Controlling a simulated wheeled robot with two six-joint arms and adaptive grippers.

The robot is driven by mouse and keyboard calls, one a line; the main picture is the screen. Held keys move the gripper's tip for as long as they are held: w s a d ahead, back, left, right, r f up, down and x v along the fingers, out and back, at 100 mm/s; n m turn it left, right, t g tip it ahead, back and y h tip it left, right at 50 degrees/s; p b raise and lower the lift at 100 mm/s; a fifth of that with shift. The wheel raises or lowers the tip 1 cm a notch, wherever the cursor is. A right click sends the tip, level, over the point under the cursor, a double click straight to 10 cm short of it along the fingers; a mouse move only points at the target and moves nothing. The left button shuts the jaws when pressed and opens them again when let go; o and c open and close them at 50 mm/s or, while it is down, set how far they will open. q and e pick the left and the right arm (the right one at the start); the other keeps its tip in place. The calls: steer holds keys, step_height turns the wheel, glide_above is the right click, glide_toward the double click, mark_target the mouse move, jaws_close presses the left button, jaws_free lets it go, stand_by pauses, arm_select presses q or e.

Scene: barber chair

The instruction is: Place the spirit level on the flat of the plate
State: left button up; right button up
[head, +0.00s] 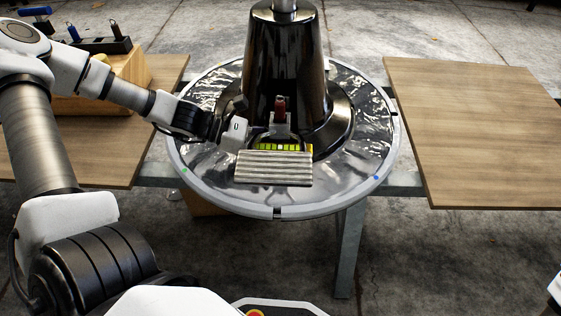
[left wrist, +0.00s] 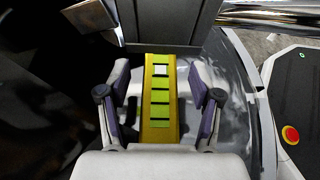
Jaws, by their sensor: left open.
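The spirit level is a yellow bar with green windows. In the head view the level (head: 268,147) shows as a yellow-green strip in front of the dark column, partly hidden by a ribbed grey piece. In the left wrist view the level (left wrist: 158,118) runs lengthwise between my fingers. My left gripper (head: 262,138), also in the left wrist view (left wrist: 160,76), is open, with a finger on each side of the level and gaps between. The round plate (head: 378,160) is shiny with a pale rim. I cannot tell whether the level touches it. My right gripper is not visible.
The dark glossy column (head: 285,60) rises from the plate behind the level. Wooden boards flank the plate; the right board (head: 470,130) is bare.

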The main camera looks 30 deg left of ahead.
arm_select(q)
steer(key=shift+w+d, duration=0.1)
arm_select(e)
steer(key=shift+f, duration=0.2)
arm_select(q)
jaws_close()
steer(key=shift+r+p, duration=0.2)
steer(key=shift+p, duration=0.1)
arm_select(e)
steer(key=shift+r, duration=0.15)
